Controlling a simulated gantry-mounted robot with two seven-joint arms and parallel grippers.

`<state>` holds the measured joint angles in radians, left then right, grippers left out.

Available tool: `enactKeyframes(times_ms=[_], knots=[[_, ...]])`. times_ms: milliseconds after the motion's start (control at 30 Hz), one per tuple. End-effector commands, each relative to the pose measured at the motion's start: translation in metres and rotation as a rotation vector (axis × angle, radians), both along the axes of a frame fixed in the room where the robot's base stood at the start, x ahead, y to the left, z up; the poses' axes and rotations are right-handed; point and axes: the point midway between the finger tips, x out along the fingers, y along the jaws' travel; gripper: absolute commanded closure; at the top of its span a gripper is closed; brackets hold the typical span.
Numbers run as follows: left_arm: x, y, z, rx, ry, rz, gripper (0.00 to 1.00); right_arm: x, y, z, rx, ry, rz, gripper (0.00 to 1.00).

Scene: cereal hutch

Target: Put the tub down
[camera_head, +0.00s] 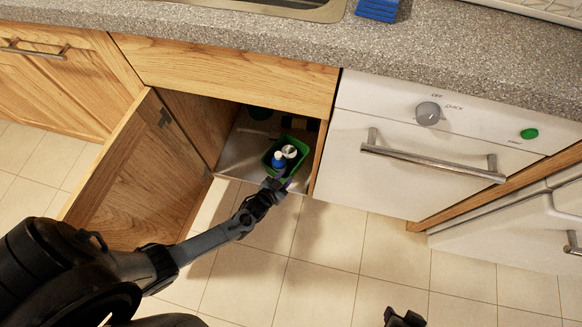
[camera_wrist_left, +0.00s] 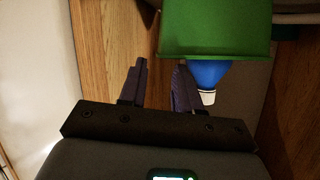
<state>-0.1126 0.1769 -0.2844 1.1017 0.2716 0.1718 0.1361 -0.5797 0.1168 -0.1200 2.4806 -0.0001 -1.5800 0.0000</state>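The green tub (camera_head: 269,160) is inside the open cabinet, at or just above its light floor (camera_head: 238,158) near the front edge; I cannot tell if it touches. It holds a blue bottle with a white cap (camera_head: 279,163) and a white item (camera_head: 289,151). My left gripper (camera_head: 272,184) is at the tub's near side. In the left wrist view its fingers (camera_wrist_left: 161,66) are apart with nothing visible between them, their tips by the rim of the tub (camera_wrist_left: 215,30). The blue bottle (camera_wrist_left: 208,73) shows behind one finger. My right gripper (camera_head: 404,318) is partly visible at the bottom edge.
The cabinet door (camera_head: 135,175) stands open at the left. A wooden side wall bounds the opening on the right, beside the white dishwasher (camera_head: 390,165). The countertop (camera_head: 300,45) overhangs above. The tiled floor (camera_head: 335,255) in front is clear.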

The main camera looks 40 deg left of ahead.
Motion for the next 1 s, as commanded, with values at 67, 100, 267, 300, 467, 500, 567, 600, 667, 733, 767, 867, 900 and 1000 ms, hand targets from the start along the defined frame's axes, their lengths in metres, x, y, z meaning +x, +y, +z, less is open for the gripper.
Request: enactKeyframes(times_ms=[67, 100, 267, 300, 467, 500, 567, 600, 667, 733, 767, 867, 900, 1000], knots=[[-0.015, -0.001, 0.01, 0.0, 0.004, 0.0, 0.67, 0.0, 0.0, 0.015, -0.001, 0.0, 0.001, 0.63], [-0.02, -0.001, 0.013, 0.0, 0.003, 0.0, 0.67, 0.0, -0.001, 0.018, -0.002, 0.0, 0.001, 0.63], [-0.04, -0.002, 0.018, 0.0, 0.002, -0.001, 0.67, 0.0, -0.001, 0.028, -0.005, -0.001, 0.004, 0.63], [-0.043, -0.002, 0.019, 0.0, 0.002, -0.001, 0.67, 0.0, -0.001, 0.03, -0.007, -0.001, 0.004, 0.63], [-0.05, -0.003, 0.022, -0.001, 0.003, 0.0, 0.67, 0.0, -0.002, 0.033, -0.007, 0.0, 0.004, 0.63], [-0.051, -0.004, 0.022, -0.003, 0.008, 0.002, 0.67, 0.0, -0.002, 0.033, -0.007, 0.0, 0.004, 0.63], [-0.05, -0.006, 0.025, -0.01, 0.022, 0.006, 0.67, 0.0, -0.002, 0.033, -0.007, 0.0, 0.004, 0.63], [-0.05, -0.008, 0.027, -0.016, 0.036, 0.009, 0.67, 0.0, -0.002, 0.033, -0.007, 0.0, 0.004, 0.63], [-0.049, -0.013, 0.033, -0.03, 0.069, 0.017, 0.67, 0.0, -0.002, 0.033, -0.007, 0.0, 0.004, 0.63], [-0.048, -0.02, 0.043, -0.049, 0.125, 0.026, 0.67, 0.0, -0.001, 0.032, -0.006, 0.0, 0.004, 0.63], [-0.049, -0.023, 0.048, -0.059, 0.153, 0.03, 0.67, 0.0, -0.001, 0.032, -0.006, 0.001, 0.003, 0.63], [-0.055, -0.037, 0.073, -0.089, 0.263, 0.033, 0.67, 0.0, -0.001, 0.032, -0.004, 0.001, 0.003, 0.63], [-0.059, -0.042, 0.085, -0.098, 0.312, 0.031, 0.67, 0.0, -0.001, 0.032, -0.004, 0.001, 0.002, 0.63], [-0.076, -0.053, 0.12, -0.114, 0.438, 0.019, 0.67, 0.0, -0.001, 0.032, -0.002, 0.002, 0.002, 0.63]])
